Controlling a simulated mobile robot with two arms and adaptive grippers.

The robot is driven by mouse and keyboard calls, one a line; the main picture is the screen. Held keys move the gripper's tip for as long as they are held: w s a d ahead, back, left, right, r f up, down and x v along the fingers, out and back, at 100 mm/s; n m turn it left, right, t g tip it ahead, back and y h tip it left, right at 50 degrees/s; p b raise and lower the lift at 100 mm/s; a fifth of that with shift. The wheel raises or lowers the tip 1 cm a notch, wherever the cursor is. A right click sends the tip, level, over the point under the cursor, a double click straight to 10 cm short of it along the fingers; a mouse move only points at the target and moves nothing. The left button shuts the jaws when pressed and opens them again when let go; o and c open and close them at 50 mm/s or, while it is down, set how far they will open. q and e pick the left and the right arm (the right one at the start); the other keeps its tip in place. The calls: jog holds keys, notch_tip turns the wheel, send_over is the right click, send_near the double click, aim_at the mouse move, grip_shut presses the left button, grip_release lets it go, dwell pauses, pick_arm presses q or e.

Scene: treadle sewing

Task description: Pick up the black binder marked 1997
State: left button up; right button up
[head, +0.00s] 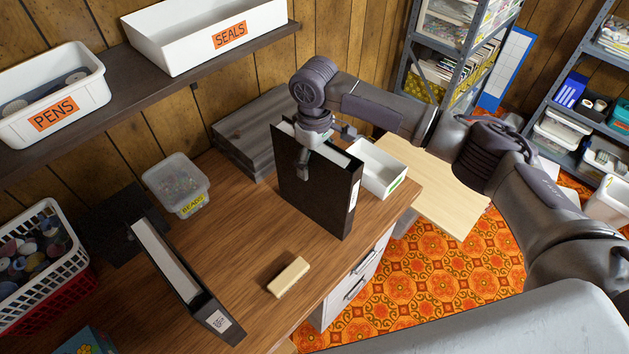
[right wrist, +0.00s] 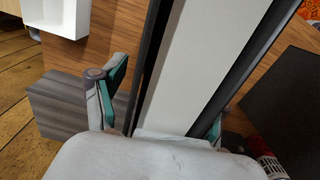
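A black binder (head: 318,192) stands upright on the wooden desk, its pale pages facing up and a small white label on its spine; I cannot read the label. My right gripper (head: 322,150) is over its top edge, one finger on each side. In the right wrist view the binder (right wrist: 185,75) runs between the teal-padded fingers, with a visible gap at the left finger; the right finger is mostly hidden. My left gripper is not in view.
A white open box (head: 378,168) sits close right of the upright binder, and a grey stack (head: 245,140) is behind it. A beads tub (head: 176,184) and a cream block (head: 288,277) are on the desk.

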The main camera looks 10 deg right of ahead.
grip_shut()
jog(key=shift+w+r, duration=0.1)
dwell(0.3)
jog(key=shift+r, duration=0.1)
